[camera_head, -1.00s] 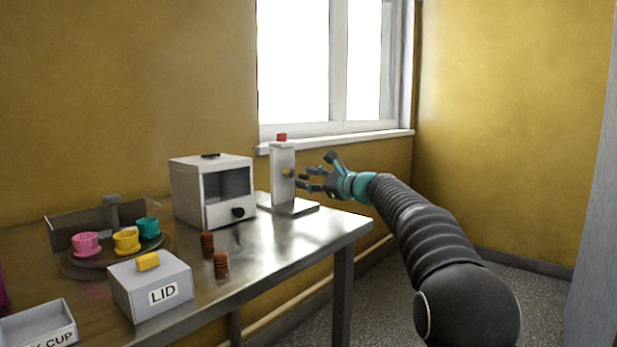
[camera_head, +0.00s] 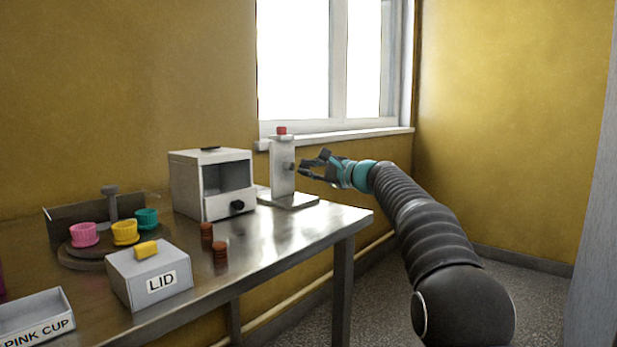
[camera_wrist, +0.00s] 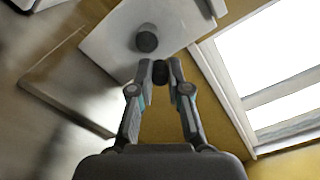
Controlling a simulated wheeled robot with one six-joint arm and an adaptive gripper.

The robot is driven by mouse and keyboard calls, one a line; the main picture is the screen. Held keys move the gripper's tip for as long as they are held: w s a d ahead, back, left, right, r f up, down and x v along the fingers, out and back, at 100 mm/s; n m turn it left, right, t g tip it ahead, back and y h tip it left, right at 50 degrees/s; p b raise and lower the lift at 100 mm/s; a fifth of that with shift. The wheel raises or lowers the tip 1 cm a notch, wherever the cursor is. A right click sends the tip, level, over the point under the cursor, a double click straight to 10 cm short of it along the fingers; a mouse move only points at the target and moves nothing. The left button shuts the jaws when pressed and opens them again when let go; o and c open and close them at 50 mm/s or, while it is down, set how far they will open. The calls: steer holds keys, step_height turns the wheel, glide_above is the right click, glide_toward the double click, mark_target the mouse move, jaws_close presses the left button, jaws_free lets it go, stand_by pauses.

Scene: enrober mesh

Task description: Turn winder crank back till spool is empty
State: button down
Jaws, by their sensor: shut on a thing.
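The winder (camera_head: 283,168) is a pale upright post with a red block (camera_head: 282,130) on top, standing on a flat base plate (camera_head: 292,201) at the table's far right corner. A small grey hub (camera_head: 291,166) shows on its right side. In the wrist view the winder's pale face (camera_wrist: 112,40) carries a dark round hub (camera_wrist: 147,40). My gripper (camera_head: 304,168) is at the winder's right side. In the wrist view its fingertips (camera_wrist: 160,74) are shut on a small dark crank handle (camera_wrist: 160,71) just beside the hub. No coloured winding shows on the hub.
Brown stacks (camera_head: 220,252), a LID box (camera_head: 150,277), coloured cups (camera_head: 124,232) and a PINK CUP tray (camera_head: 38,317) lie farther left. The window sill (camera_head: 340,137) is behind.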

steer(key=shift+r+n, duration=0.15)
steer(key=shift+n, duration=0.65)
steer(key=c, duration=1.1)
jaws_free()
steer(key=shift+c, duration=0.2)
steer(key=v, duration=1.2)
steer(key=shift+a, duration=0.1)
